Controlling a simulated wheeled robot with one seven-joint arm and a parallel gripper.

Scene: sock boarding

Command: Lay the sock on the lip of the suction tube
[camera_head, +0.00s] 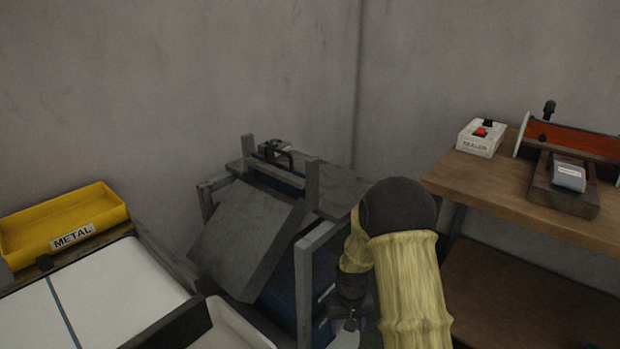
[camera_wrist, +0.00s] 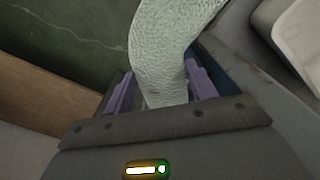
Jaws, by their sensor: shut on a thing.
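The sock is a pale grey-green knitted strip; in the wrist view the sock (camera_wrist: 158,50) runs from between my fingers up past the top edge. My gripper (camera_wrist: 160,90) is shut on it, with a purple finger on each side. In the head view my gripper (camera_head: 350,322) is at the bottom centre, below my yellow-sleeved arm, and a pale bit of the sock (camera_head: 345,340) shows under it. The rest of the sock is out of frame. I cannot make out the suction tube or its lip in either view.
A grey-framed stand with a tilted grey panel (camera_head: 246,238) is left of my arm. A yellow METAL bin (camera_head: 62,222) and a white-topped table (camera_head: 105,290) lie at left. A wooden bench (camera_head: 470,180) with a sealer box (camera_head: 481,139) is at right.

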